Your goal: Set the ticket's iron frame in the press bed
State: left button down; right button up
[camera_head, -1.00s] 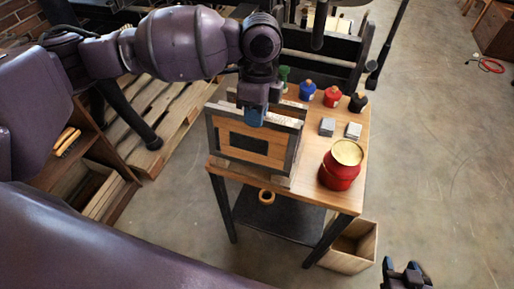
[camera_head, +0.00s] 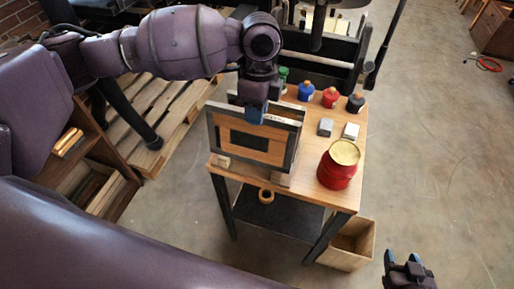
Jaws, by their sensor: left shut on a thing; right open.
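A dark iron frame (camera_head: 292,149) with a wooden inner part and a dark block at its middle stands upright at the front left of the wooden table. My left gripper (camera_head: 255,112) is shut on the frame's top edge, its blue fingertips at the top bar. A second frame edge shows just behind it, and light wooden blocks show at its foot. The dark press (camera_head: 325,68) stands behind the table; its bed is not clear from here. My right gripper (camera_head: 402,260) is open and empty at the bottom right, away from the table. I cannot make out a ticket.
On the table (camera_head: 312,180) stand a red pot with a gold lid (camera_head: 338,165), blue, red and black bottles (camera_head: 330,97), a green bottle and two grey blocks (camera_head: 326,127). A wooden bin (camera_head: 347,246) is on the floor below.

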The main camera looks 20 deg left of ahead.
pick_arm(q)
jog(key=shift+r+p, duration=0.75)
jog(key=shift+r, duration=0.15)
jog(key=shift+r+p, duration=1.75)
jog(key=shift+p, duration=0.3)
jog(key=c, duration=1.7)
grip_release()
grip_shut()
jog(key=shift+d, duration=0.1)
